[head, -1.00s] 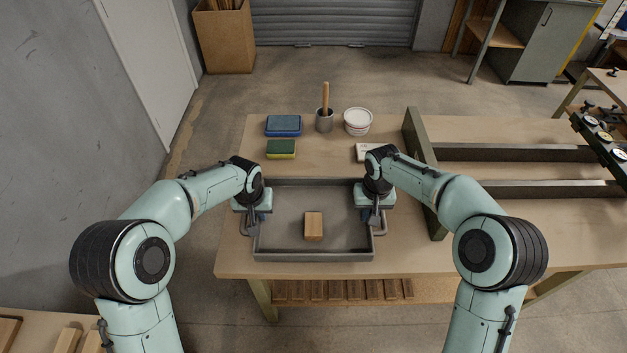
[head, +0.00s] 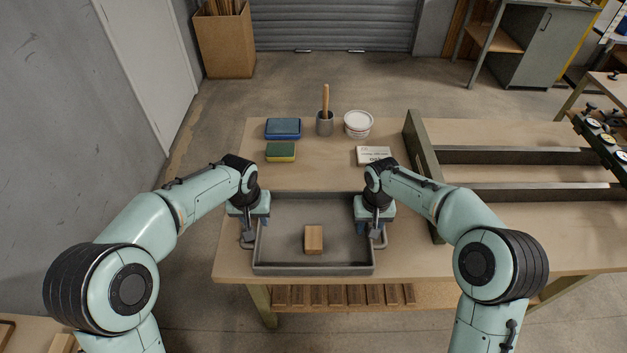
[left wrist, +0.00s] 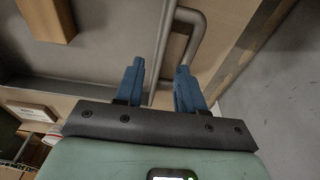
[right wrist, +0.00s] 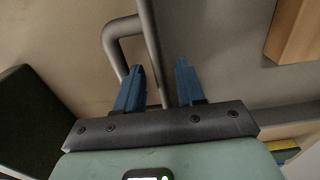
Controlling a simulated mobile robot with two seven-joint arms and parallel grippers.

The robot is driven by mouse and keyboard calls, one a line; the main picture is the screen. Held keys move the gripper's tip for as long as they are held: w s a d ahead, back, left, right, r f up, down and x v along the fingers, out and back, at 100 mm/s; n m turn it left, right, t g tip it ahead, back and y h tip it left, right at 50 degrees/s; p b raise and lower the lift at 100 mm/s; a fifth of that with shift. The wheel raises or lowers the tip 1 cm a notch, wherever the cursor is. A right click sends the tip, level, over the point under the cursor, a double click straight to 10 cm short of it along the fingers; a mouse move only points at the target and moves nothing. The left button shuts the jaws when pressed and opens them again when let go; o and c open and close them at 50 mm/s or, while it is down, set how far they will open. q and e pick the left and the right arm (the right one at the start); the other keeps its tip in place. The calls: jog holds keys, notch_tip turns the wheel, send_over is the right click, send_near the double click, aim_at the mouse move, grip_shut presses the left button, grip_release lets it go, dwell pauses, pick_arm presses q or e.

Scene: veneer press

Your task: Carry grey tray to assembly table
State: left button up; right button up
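The grey tray (head: 315,269) is a shallow rectangular pan near the table's front edge. A small wooden block (head: 314,239) lies in it. My left gripper (head: 255,228) is at the tray's left side, by the left tube handle (head: 245,242). My right gripper (head: 371,228) is at the right side, by the right handle (head: 382,238). Both wrist views show blue fingers astride the tray's side, next to the bent handle; the left handle (left wrist: 197,35) and right handle (right wrist: 112,45) show there. I cannot tell whether the tray is raised.
On the wooden table (head: 225,262) behind the tray stand a blue box (head: 283,128), a green-yellow sponge (head: 281,151), a cup with a stick (head: 325,123), a white tub (head: 358,124) and a white packet (head: 374,155). A press frame (head: 420,165) stands to the right.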

jog(key=shift+r, duration=0.25)
pick_arm(q)
notch_tip(320, 180, up, 7)
jog(key=s, duration=0.1)
pick_arm(e)
notch_tip(320, 180, up, 12)
jog(key=shift+f, duration=0.2)
pick_arm(q)
jog(key=shift+s+f, duration=0.1)
pick_arm(e)
jog(key=shift+s, duration=0.1)
